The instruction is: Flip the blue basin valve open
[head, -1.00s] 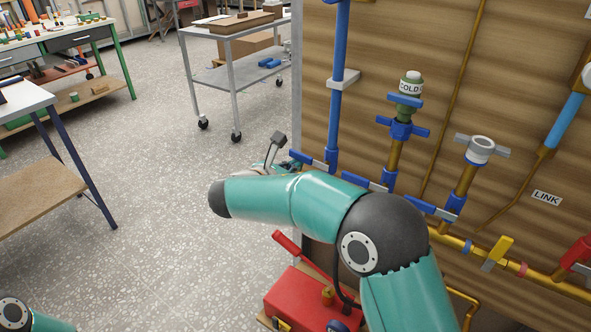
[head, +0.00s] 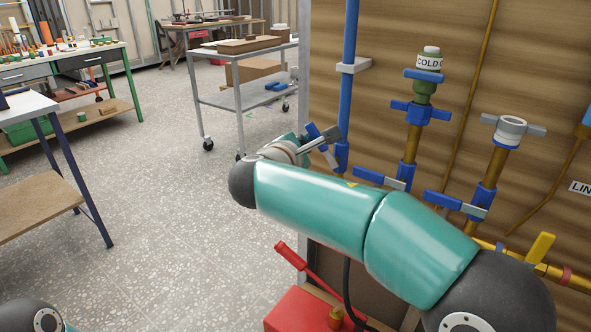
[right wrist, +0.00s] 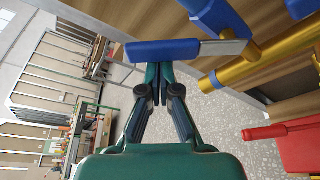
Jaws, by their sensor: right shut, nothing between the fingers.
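A valve with a blue-sleeved lever (head: 314,131) sits low on the left blue pipe in the head view. Its lever stands steeply tilted there, partly hidden by my right wrist. In the right wrist view the blue lever (right wrist: 160,50) with its grey metal shank crosses just beyond my fingertips. My right gripper (right wrist: 157,72) is shut with nothing between the fingers, its tips at the lever's sleeve; I cannot tell if they touch. In the head view this gripper is mostly hidden behind its wrist. My left gripper is out of view.
Two other blue levers (head: 380,179) (head: 455,203) stand to the right, below the COLD-labelled valve (head: 428,62) and a grey-handled one (head: 512,128). A yellow lever (head: 540,247) is further right. A red toolbox (head: 300,310) is below my arm.

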